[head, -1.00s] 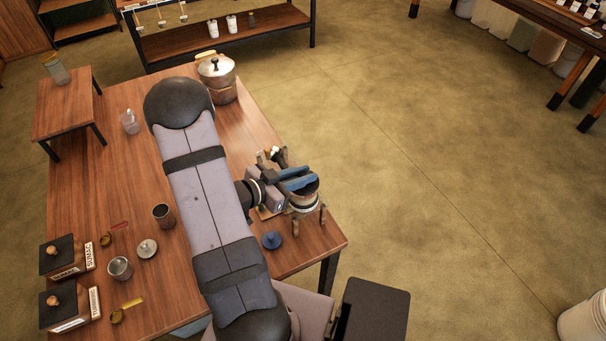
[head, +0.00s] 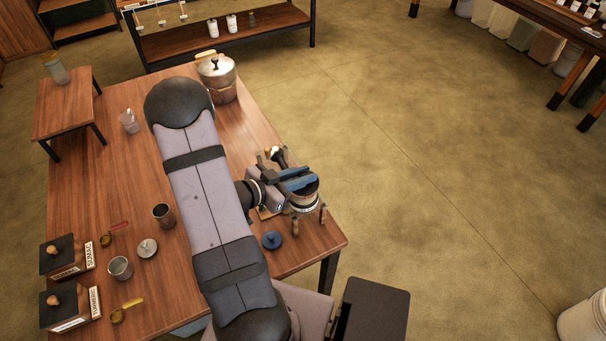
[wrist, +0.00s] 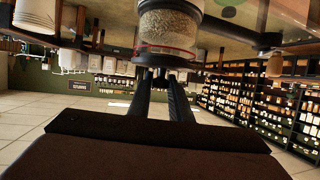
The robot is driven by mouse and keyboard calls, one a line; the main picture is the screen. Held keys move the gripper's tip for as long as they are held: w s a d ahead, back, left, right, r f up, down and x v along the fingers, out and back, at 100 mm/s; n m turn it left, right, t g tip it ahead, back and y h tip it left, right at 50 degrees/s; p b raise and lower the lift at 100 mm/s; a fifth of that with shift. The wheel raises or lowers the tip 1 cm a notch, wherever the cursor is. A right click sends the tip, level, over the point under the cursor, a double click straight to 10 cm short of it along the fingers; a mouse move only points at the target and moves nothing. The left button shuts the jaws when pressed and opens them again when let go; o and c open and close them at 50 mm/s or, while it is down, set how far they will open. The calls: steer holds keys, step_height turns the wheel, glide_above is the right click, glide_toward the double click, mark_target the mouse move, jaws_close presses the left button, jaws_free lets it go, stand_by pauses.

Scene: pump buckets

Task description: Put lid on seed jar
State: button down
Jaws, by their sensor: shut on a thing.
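The seed jar (wrist: 168,32) shows at the top of the wrist view, with pale seeds behind clear glass, a thin red ring and a clear rim. In the head view, the jar (head: 304,206) is at the table's right edge, mostly hidden under my gripper. My gripper (head: 297,184) is over the jar's mouth, its dark fingers (wrist: 160,88) close together and shut on the lid at the rim. The held lid is mostly hidden by the fingers. I cannot tell whether it is fully seated or tilted.
A blue knobbed lid (head: 272,240) lies just in front of the jar. A lidded pot (head: 217,78) is at the back. Floor lies right of the table.

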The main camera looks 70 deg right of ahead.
steer(key=shift+f, duration=0.1)
stand_by(0.3)
steer(key=c, duration=1.5)
jaws_free()
steer(key=shift+c, duration=0.2)
steer(key=shift+r+p, duration=2.8)
steer(key=shift+r, duration=0.25)
steer(key=shift+c, duration=0.4)
